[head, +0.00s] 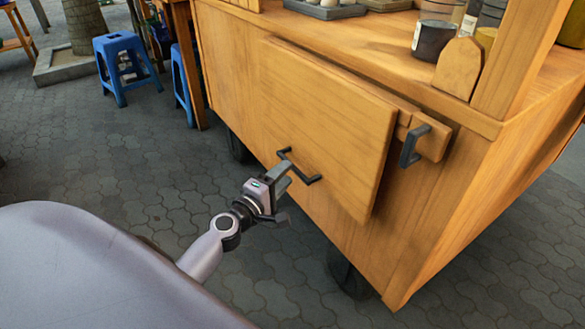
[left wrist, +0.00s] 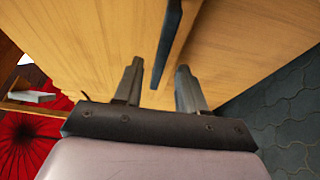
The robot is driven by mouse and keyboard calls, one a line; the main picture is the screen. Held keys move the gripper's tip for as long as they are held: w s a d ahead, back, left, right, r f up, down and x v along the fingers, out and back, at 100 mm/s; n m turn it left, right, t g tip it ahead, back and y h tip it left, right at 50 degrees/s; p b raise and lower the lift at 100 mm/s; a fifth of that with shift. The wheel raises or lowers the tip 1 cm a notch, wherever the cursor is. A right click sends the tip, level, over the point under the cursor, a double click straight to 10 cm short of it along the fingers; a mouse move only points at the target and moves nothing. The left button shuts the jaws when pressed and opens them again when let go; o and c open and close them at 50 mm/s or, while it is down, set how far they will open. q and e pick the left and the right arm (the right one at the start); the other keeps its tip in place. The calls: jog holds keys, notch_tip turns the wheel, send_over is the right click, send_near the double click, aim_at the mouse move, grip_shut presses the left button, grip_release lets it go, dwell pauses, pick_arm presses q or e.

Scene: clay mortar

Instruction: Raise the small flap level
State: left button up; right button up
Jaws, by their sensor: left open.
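The small flap (head: 325,125) is a wooden panel hanging down, slightly tilted, against the side of the wooden cart. It has a dark bar handle (head: 313,181) near its lower edge. My left gripper (head: 288,194) is at this handle, with its fingers partly overlapping it in the head view. In the left wrist view the open fingers (left wrist: 158,70) stand on either side of the dark handle (left wrist: 170,45), with gaps visible. I cannot tell whether a finger touches it. My right gripper is not in view.
A wooden block with a dark bracket (head: 412,146) is right of the flap. Jars (head: 434,38) and trays stand on the cart's counter (head: 365,32). Blue stools (head: 122,65) stand at the back left. Paved floor (head: 140,160) lies open left of the cart.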

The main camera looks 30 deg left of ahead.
pick_arm(q)
jog(key=shift+w, duration=2.25)
jog(key=shift+c, duration=0.3)
grip_shut()
